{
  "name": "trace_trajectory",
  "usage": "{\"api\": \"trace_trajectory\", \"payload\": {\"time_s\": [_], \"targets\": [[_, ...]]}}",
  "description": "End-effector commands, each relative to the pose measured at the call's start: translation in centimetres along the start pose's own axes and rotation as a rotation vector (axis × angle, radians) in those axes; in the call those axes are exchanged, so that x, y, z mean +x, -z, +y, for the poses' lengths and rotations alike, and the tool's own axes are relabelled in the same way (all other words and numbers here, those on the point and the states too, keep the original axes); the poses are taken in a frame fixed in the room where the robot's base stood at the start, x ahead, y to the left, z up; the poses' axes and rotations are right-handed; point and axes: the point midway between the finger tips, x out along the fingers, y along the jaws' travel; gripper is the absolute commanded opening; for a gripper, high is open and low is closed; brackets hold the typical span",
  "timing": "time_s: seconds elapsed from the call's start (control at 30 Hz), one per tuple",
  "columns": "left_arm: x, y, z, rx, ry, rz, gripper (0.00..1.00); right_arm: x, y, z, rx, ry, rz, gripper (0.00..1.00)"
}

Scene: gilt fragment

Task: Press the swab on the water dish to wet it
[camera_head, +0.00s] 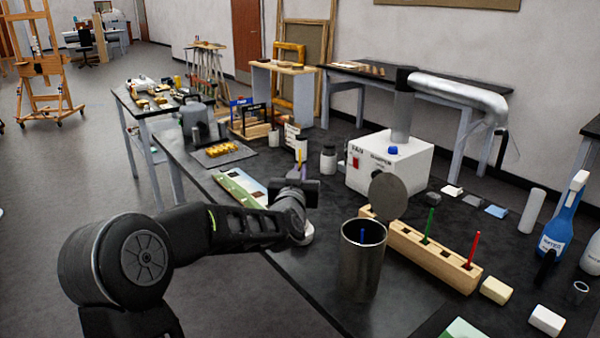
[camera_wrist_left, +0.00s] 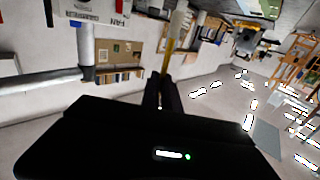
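My left gripper (camera_head: 297,180) is over the middle of the dark bench in the head view, its fingers largely hidden by its own body. In the left wrist view its dark fingers (camera_wrist_left: 162,92) are close together around a thin yellow stick with a pale, blurred tip, which looks like the swab (camera_wrist_left: 169,52). A short yellow piece also shows above the gripper in the head view. A pale rounded thing (camera_head: 306,233) shows partly behind my wrist; I cannot tell whether it is the water dish. My right gripper is not in view.
A metal can (camera_head: 360,272) stands near the wrist. Beside it, a wooden block (camera_head: 440,262) holds coloured sticks. A white box machine with a duct (camera_head: 405,165) stands behind. A painted panel (camera_head: 240,187) lies left of the gripper. A blue spray bottle (camera_head: 556,232) stands at right.

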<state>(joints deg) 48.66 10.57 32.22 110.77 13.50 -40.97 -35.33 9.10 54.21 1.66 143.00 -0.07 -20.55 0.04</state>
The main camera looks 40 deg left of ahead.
Motion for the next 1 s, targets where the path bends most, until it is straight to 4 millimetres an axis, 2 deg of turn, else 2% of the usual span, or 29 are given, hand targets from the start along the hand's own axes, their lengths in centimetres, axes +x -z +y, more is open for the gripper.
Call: {"api": "trace_trajectory", "payload": {"time_s": [0.6, 1.0], "targets": [[0.0, -5.4, 0.0, -0.001, 0.0, -0.001, 0.0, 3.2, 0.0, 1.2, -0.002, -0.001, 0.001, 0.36], [0.0, -5.8, 0.0, -0.001, 0.0, 0.001, 0.0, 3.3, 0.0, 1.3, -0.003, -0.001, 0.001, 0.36]]}}
